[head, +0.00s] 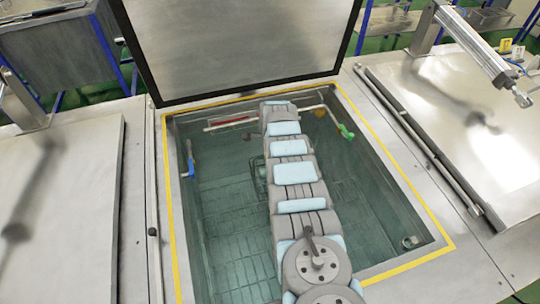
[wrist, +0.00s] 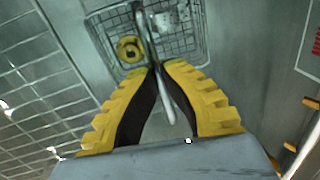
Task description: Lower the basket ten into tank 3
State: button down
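The open tank (head: 225,225) has a yellow-edged rim, and its lid (head: 245,45) stands raised behind it. My arm reaches down into the tank and hides my gripper in the head view. In the wrist view, the yellow fingertips of my gripper (wrist: 156,68) are closed together around the basket's metal handle. The wire basket (wrist: 97,30) hangs beyond the fingertips. It holds a yellow ring-shaped part and some shiny metal parts. I cannot tell whether the basket touches the tank floor. No number is readable on the tank or basket.
A wire grid (wrist: 40,80) lies left of the basket. Inside the tank are a blue valve (head: 190,160), a green valve (head: 346,131) and pipes along the walls. Closed lids flank it at left (head: 60,190) and right (head: 490,140), the right one with a cylinder (head: 480,50).

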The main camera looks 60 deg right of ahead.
notch_tip(320, 180, down, 8)
jog(key=b, duration=0.8)
jog(key=shift+f+b, duration=0.25)
jog(key=shift+b, duration=0.15)
jog(key=shift+f+b, duration=0.45)
dwell(0.8)
jog(key=c, duration=1.2)
grip_release()
jog(key=shift+o, duration=0.2)
jog(key=shift+r, duration=0.1)
notch_tip(320, 180, up, 24)
jog(key=s+a+p, duration=0.1)
jog(key=p, duration=0.4)
jog(key=shift+s+a, duration=0.2)
dwell(0.4)
